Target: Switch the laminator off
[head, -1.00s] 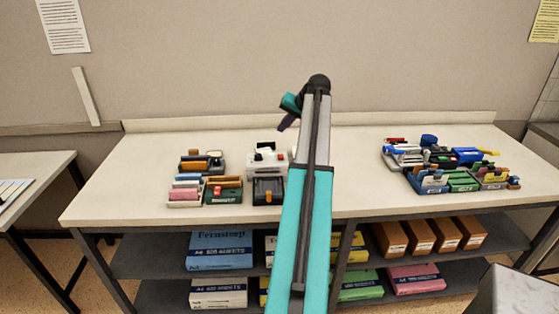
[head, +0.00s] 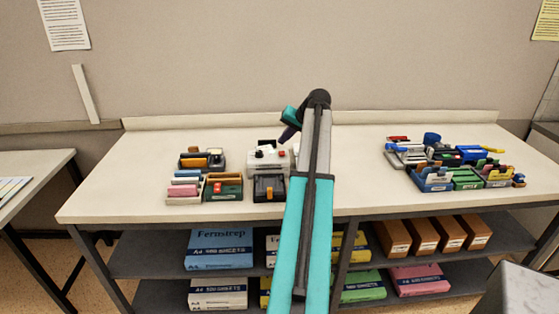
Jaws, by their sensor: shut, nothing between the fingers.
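The white machine that looks like the laminator (head: 262,165) stands on the worktop left of my arm. It has a red button on top at its right and a dark knob at its left. My arm hides part of its right side, and its switch position is too small to tell. My gripper (head: 286,135) hangs from the end of my arm, above and behind the machine's right part in the picture. Its dark fingers are shut and empty, and appear apart from the machine.
A black and yellow device (head: 269,188) stands in front of the machine. Trays of stationery (head: 224,188) lie to its left. More organisers (head: 448,178) fill the right side. The worktop (head: 350,185) between is clear. Paper packs (head: 220,250) sit on shelves below.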

